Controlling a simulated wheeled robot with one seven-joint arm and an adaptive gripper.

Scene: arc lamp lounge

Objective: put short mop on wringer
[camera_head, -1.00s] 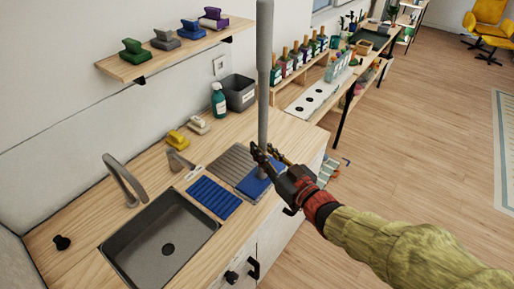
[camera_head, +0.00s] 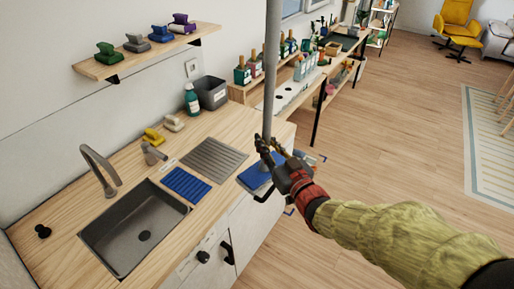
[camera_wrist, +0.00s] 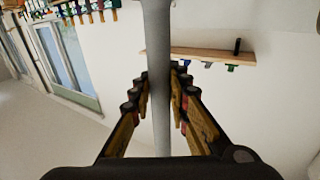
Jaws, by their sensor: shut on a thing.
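The short mop has a grey pole (camera_head: 271,75) and a flat blue head (camera_head: 255,178). My gripper (camera_head: 270,145) is shut on the pole, which stands nearly upright. In the wrist view the pole (camera_wrist: 158,45) runs between the fingers (camera_wrist: 159,88). The blue head is partly hidden by my gripper and appears in front of the counter's right edge. No part is clearly recognisable as the wringer.
The counter (camera_head: 150,215) holds a sink (camera_head: 135,230), a blue ribbed mat (camera_head: 186,184), a grey ribbed drainer (camera_head: 213,158), a teal bottle (camera_head: 191,100) and a grey bin (camera_head: 212,93). Blue corner marks (camera_head: 289,212) lie on the floor. Open wooden floor (camera_head: 400,130) extends right.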

